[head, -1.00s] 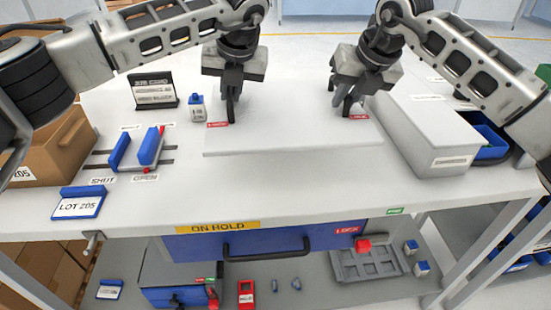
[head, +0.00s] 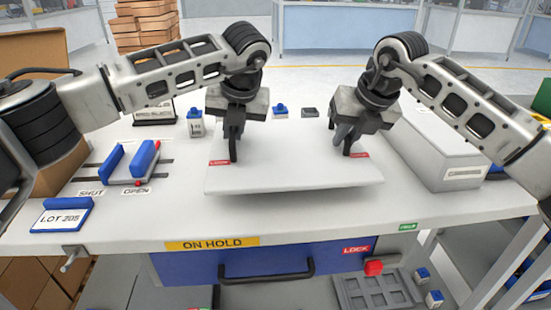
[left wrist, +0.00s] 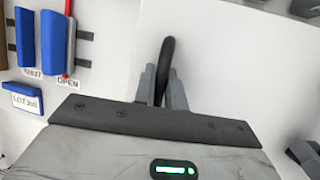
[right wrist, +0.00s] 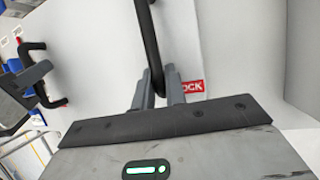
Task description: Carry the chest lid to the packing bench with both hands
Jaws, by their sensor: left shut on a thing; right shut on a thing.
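The chest lid (head: 290,178) is a flat white panel with red LOCK labels near its two black handles. In the head view it is held a little above the bench top, with a shadow under its front edge. My left gripper (head: 234,150) is shut on the lid's left handle (left wrist: 167,58). My right gripper (head: 347,142) is shut on the right handle (right wrist: 150,40), beside a red LOCK label (right wrist: 190,88). The bench (head: 120,222) under the lid is white, with a yellow ON HOLD label on its front edge. I cannot tell which surface is the packing bench.
Blue slide blocks (head: 145,158) marked SHUT and OPEN and a LOT 205 sign (head: 62,216) lie left of the lid. A grey box (head: 450,155) stands close on its right. A blue drawer (head: 190,265) hangs below.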

